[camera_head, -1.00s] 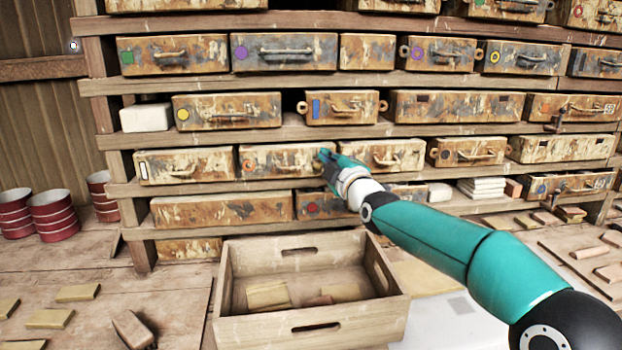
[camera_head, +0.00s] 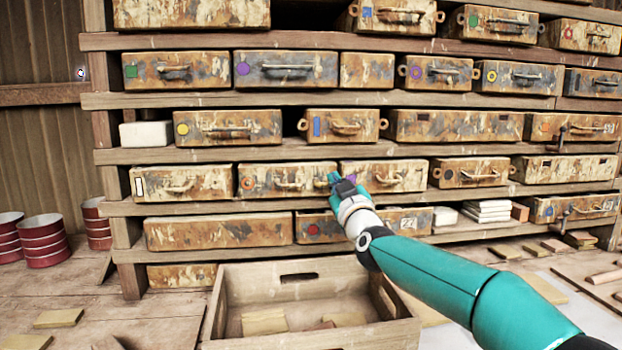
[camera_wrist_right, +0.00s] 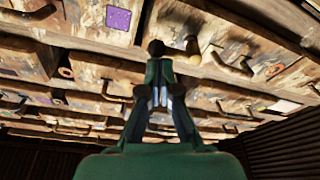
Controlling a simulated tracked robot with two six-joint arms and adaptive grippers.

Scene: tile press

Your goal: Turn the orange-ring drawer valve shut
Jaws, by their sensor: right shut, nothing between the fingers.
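The orange-ring drawer (camera_head: 268,173) is a rusty, worn drawer with an orange ring (camera_head: 248,183) at its left and a bent handle (camera_head: 288,184) in the middle. In the right wrist view the orange ring (camera_wrist_right: 272,70) is at the right. A small tan fitting (camera_wrist_right: 192,47) shows on this drawer beside my fingertips; I cannot tell surely whether it is the valve or how it is turned. My right gripper (camera_head: 335,179) is shut and empty at the drawer's right end; its closed fingertips also show in the wrist view (camera_wrist_right: 156,50). I cannot tell whether they touch the fitting. My left gripper is out of view.
A drawer with a purple square (camera_wrist_right: 118,18) adjoins on the right in the head view. A wooden crate (camera_head: 222,303) with tiles stands below the shelf. Red-banded tins (camera_head: 44,240) stand at the left. Other handled drawers fill the shelves around my gripper.

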